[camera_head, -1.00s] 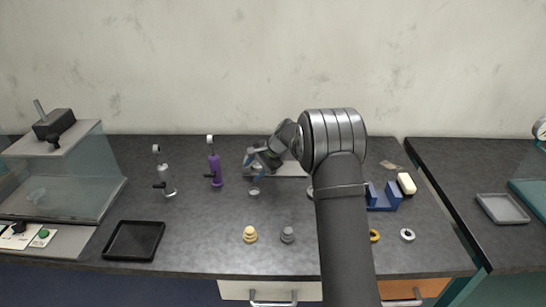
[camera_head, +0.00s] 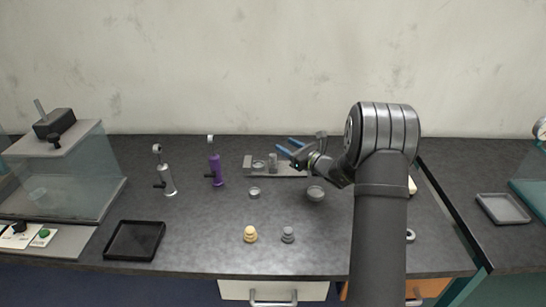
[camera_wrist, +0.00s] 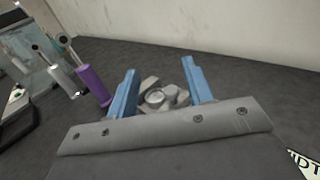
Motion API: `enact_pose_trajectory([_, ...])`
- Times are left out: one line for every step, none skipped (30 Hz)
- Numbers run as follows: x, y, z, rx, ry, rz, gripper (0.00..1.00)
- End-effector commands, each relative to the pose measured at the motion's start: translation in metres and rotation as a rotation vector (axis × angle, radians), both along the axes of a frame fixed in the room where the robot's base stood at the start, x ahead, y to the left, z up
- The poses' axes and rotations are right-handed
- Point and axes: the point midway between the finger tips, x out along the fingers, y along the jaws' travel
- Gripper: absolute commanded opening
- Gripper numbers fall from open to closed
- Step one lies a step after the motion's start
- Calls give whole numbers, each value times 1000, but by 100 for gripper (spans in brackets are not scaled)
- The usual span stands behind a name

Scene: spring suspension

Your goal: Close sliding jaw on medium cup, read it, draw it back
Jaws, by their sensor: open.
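A grey measuring fixture with a flat rail (camera_head: 293,171) lies at the back middle of the bench. A small round cup (camera_head: 258,166) sits at its left end, and an upright grey post (camera_head: 273,160), apparently on the sliding jaw, stands close on its right. I cannot tell if they touch. My gripper (camera_head: 287,147) is open and empty, above and behind the rail. In the wrist view, the cup (camera_wrist: 157,98) shows between the two blue fingers, beyond them and not held. The palm plate hides part of the rail there.
A smaller cup (camera_head: 254,192) and a larger cup (camera_head: 316,194) stand in front of the fixture. A purple stand (camera_head: 215,170) and a grey stand (camera_head: 167,180) are to the left. A black tray (camera_head: 134,240) lies front left. Stacked yellow (camera_head: 250,234) and grey (camera_head: 288,235) weights stand in front.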

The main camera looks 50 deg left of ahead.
Motion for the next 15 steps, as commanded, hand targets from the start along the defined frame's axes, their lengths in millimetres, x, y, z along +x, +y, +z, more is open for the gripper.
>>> enact_pose_trajectory([0,0,-4,0,4,-2,47])
enact_pose_trajectory([0,0,-7,-1,5,-2,47])
enact_pose_trajectory([0,0,-12,-1,5,-1,47])
enact_pose_trajectory([0,0,-16,-1,4,0,47])
enact_pose_trajectory([0,0,-22,-2,4,0,47])
enact_pose_trajectory([0,0,-29,-2,5,0,47])
enact_pose_trajectory([0,0,-35,-2,5,0,47])
enact_pose_trajectory([0,0,-42,-3,5,0,47])
enact_pose_trajectory([0,0,-50,-2,4,0,47])
enact_pose_trajectory([0,0,-57,-3,5,0,47])
enact_pose_trajectory([0,0,-63,-2,4,1,47])
enact_pose_trajectory([-1,0,-71,-2,3,1,47])
enact_pose_trajectory([-1,0,-78,-3,4,1,47])
enact_pose_trajectory([-1,0,-83,-3,4,1,47])
enact_pose_trajectory([-2,12,-79,1,-2,5,47])
